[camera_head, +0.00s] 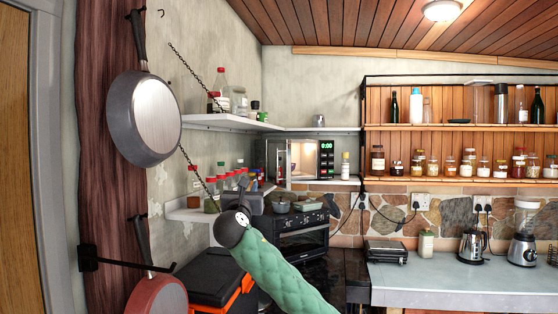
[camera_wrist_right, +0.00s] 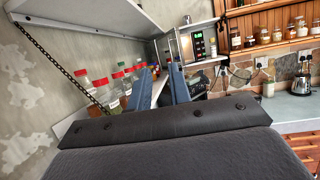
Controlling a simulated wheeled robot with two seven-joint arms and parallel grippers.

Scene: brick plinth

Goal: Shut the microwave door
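The microwave (camera_head: 326,158) stands on the corner shelf with a lit cavity and a green 0:00 display. Its door (camera_head: 278,160) stands open, swung out at the left side. In the right wrist view the microwave (camera_wrist_right: 199,45) is ahead, beyond the fingers, partly hidden by its door. My right gripper (camera_head: 256,184) reaches up from below, in front of and a little left of the door. Its two blue fingers (camera_wrist_right: 159,72) are apart with nothing between them. Contact with the door does not show. My left gripper is not in view.
A white shelf (camera_head: 225,123) with bottles hangs above left, held by a chain (camera_head: 197,172). Red- and green-capped jars (camera_wrist_right: 103,88) stand on the lower shelf left of the fingers. A black oven (camera_head: 302,243) with pots on top is below the microwave.

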